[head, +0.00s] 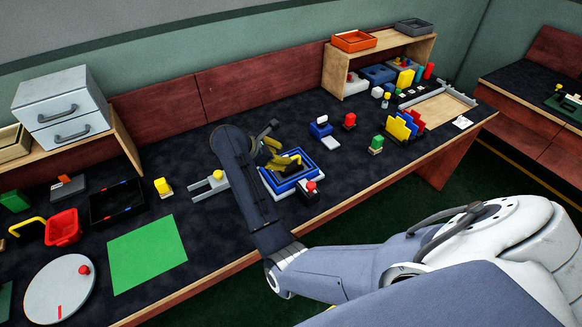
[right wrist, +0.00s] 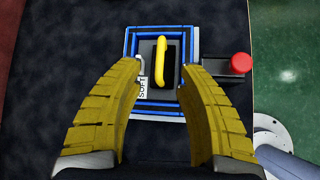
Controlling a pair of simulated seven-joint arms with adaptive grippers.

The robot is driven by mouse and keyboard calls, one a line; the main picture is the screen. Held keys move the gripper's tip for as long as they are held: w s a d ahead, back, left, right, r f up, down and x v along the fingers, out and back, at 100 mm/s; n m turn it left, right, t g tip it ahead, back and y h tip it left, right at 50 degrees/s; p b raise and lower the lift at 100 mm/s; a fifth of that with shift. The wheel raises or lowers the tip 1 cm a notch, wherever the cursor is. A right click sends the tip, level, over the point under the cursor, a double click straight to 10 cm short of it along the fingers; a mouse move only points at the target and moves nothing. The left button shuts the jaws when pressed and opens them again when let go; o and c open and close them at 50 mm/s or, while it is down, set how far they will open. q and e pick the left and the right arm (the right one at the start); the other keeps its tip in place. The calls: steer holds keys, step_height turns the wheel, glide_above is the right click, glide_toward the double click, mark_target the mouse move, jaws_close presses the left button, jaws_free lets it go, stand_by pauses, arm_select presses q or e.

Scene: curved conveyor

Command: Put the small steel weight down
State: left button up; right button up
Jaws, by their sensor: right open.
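My right gripper (head: 272,150) is open, its yellow ribbed fingers apart above a blue-edged tray (head: 268,185). In the right wrist view the gripper (right wrist: 158,68) spans the tray (right wrist: 158,109), and nothing shows clasped between the fingers. A dark block with a yellow handle (right wrist: 161,62) sits inside the tray. A small narrow grey piece (right wrist: 142,64) shows at the tray's left side, above a white label reading "SOFT" (right wrist: 142,88). I cannot tell whether this grey piece is the small steel weight. My left gripper is not in view.
A red button (right wrist: 240,63) stands just right of the tray. A grey fork-shaped holder (head: 207,188) lies to the left, near a yellow piece (head: 163,187). A green mat (head: 147,252) lies front left. Blue and red pieces stand behind right. The table's front edge is close.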

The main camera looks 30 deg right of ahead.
mark_target(291, 164)
steer(key=shift+x, duration=3.65)
jaws_close()
